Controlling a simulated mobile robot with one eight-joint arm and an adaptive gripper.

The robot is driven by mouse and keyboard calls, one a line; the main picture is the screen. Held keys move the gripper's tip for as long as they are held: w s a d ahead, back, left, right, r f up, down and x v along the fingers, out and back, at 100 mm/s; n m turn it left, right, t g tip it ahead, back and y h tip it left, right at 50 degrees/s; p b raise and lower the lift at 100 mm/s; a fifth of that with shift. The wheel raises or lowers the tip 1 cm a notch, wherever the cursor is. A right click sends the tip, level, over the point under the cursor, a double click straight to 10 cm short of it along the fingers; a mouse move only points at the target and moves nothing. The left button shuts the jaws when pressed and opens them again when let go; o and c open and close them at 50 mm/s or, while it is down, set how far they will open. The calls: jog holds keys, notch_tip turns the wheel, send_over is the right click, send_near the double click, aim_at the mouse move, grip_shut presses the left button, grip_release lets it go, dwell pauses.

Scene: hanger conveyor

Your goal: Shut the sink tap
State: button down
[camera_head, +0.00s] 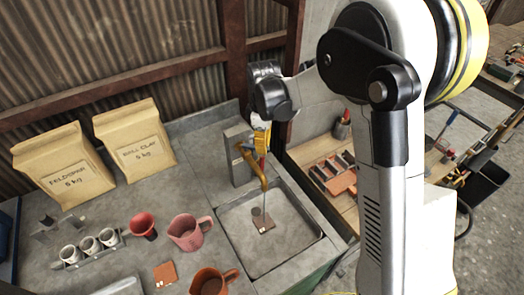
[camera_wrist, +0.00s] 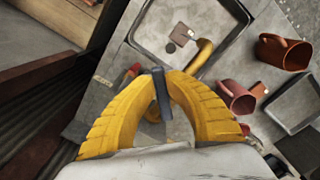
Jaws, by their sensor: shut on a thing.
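The brass tap (camera_head: 254,167) stands at the back edge of the grey sink (camera_head: 225,228), in front of a grey block. Its curved spout hangs over the basin, and a thin pale line drops from it. In the wrist view the spout (camera_wrist: 199,57) shows beyond my fingers. My gripper (camera_head: 262,140) is at the top of the tap, pointing down. In the wrist view its yellow fingers (camera_wrist: 160,76) are closed around a dark, narrow tap handle (camera_wrist: 158,84). Much of the tap body is hidden by the fingers.
A small brown plate (camera_head: 265,225) lies in the basin beside the round drain. A pink mug (camera_head: 188,233) and a brown mug (camera_head: 213,283) stand left of the sink. Two clay bags (camera_head: 134,140) stand at the back. A corrugated wall rises behind the tap.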

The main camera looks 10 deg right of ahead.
jog(key=shift+w+n+b, duration=0.55)
jog(key=shift+w+n, duration=0.15)
jog(key=shift+n, duration=0.75)
jog(key=shift+w+n+b, duration=0.55)
jog(key=shift+w+n, duration=0.2)
jog(key=shift+n, duration=0.75)
jog(key=shift+w+n+b, duration=0.55)
jog(key=shift+w+n, duration=0.15)
jog(key=shift+n, duration=0.75)
jog(key=c, duration=1.4)
grip_release()
jog(key=shift+r, duration=0.1)
notch_tip(320, 180, up, 12)
jog(key=shift+f, duration=0.1)
